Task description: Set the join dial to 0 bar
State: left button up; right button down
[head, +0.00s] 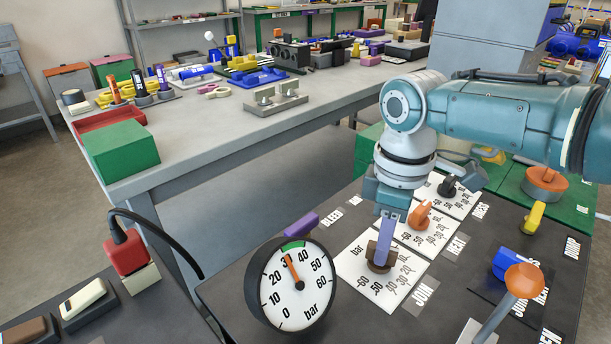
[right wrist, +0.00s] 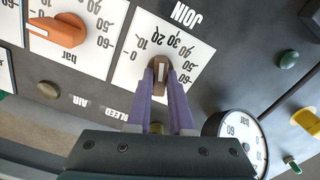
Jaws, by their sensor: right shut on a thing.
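The join dial is a brown knob (head: 376,264) on a white scale card (head: 405,285) marked in bar, with the label JOIN beside it. My right gripper (head: 383,252) reaches down from above, its purple fingers shut on the knob. In the right wrist view the fingers (right wrist: 161,84) flank the brown knob (right wrist: 160,66), whose pale line points toward about 20 on the scale; the exact reading is hard to tell. The round gauge (head: 302,297) has its orange needle near 30, by the green band. My left gripper is not in view.
Beside the join card are an orange knob (head: 419,215) and a black knob (head: 447,186) on similar cards. A purple handle (head: 301,224), a blue knob (head: 507,266), an orange-topped lever (head: 523,281) and a yellow handle (head: 534,217) also stand on the cart.

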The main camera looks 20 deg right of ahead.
jog(key=n, duration=0.3)
jog(key=shift+n, duration=0.4)
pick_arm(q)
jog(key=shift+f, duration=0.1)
pick_arm(e)
jog(key=n, duration=0.3)
jog(key=shift+n, duration=0.3)
pick_arm(q)
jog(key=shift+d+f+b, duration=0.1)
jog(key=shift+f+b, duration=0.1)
jog(key=shift+b, duration=0.15)
pick_arm(e)
jog(key=n, duration=0.4)
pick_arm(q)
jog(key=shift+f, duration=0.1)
pick_arm(e)
jog(key=shift+n, duration=1.2)
jog(key=c, duration=0.8)
grip_release()
jog(key=shift+r, duration=0.1)
